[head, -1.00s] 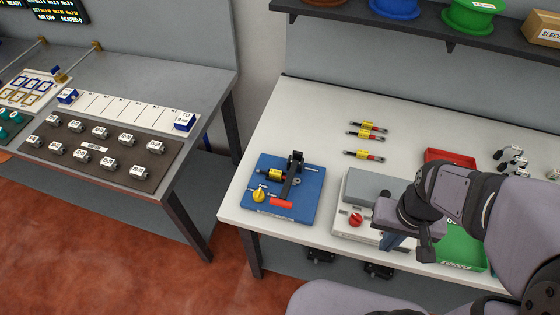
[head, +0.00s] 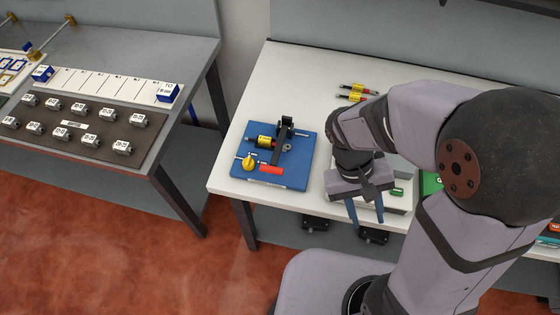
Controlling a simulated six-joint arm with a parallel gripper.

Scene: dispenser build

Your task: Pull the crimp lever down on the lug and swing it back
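The crimp tool stands on a blue base board (head: 302,162) at the left of the white bench. Its dark lever (head: 279,152) runs from an upright black post toward the front edge and ends in a red grip (head: 272,169). A yellow-and-black piece (head: 265,142) lies beside the lever on its left. The lug is too small to make out. My gripper (head: 366,211) is to the right of the blue board, over the front edge of the bench. Its two blue fingers point down, apart, with nothing between them. It does not touch the lever.
A yellow knob (head: 249,161) sits on the board left of the red grip. A light grey unit (head: 397,200) is behind and beside my gripper, partly hidden. Yellow-and-red pieces (head: 357,90) lie farther back. The bench behind the blue board is clear.

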